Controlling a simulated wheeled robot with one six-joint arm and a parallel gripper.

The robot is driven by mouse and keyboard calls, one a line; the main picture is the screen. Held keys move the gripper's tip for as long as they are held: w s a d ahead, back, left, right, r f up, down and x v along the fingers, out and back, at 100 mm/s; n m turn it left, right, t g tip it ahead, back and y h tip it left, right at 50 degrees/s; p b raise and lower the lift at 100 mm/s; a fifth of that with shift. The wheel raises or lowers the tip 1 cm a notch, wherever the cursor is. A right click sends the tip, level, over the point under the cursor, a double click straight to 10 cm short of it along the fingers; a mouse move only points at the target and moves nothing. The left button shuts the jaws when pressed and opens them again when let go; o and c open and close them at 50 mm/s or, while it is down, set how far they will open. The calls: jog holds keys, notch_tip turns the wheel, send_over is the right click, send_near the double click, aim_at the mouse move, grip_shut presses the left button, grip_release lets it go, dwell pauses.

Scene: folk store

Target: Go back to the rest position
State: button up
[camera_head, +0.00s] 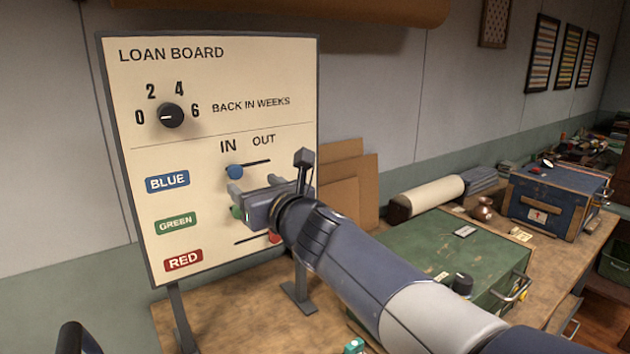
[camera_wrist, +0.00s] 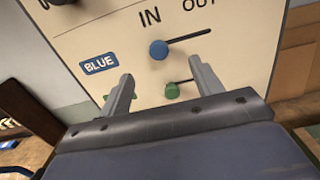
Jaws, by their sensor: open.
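The loan board (camera_head: 215,70) stands upright on the bench, with a black dial (camera_head: 171,115) at its upper left. The blue slider knob (camera_head: 234,172) is at the left, IN end of its slot. The green knob (camera_head: 237,212) is partly hidden behind my gripper in the head view; in the wrist view the green knob (camera_wrist: 172,91) sits at the left end of its slot. The red knob (camera_head: 274,238) is at the right, OUT end. My gripper (camera_wrist: 158,85) is open and empty, its fingers pointing at the board around the green row, on either side of the green knob.
A green case (camera_head: 450,255) lies on the bench under my arm. A paper roll (camera_head: 430,195) and a blue box (camera_head: 555,200) are farther right. Cardboard sheets (camera_head: 350,180) lean behind the board. Wall space left of the board is clear.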

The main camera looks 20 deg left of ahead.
aim_at(238, 173)
jog(key=shift+p+x, duration=1.15)
jog(key=shift+x, duration=3.1)
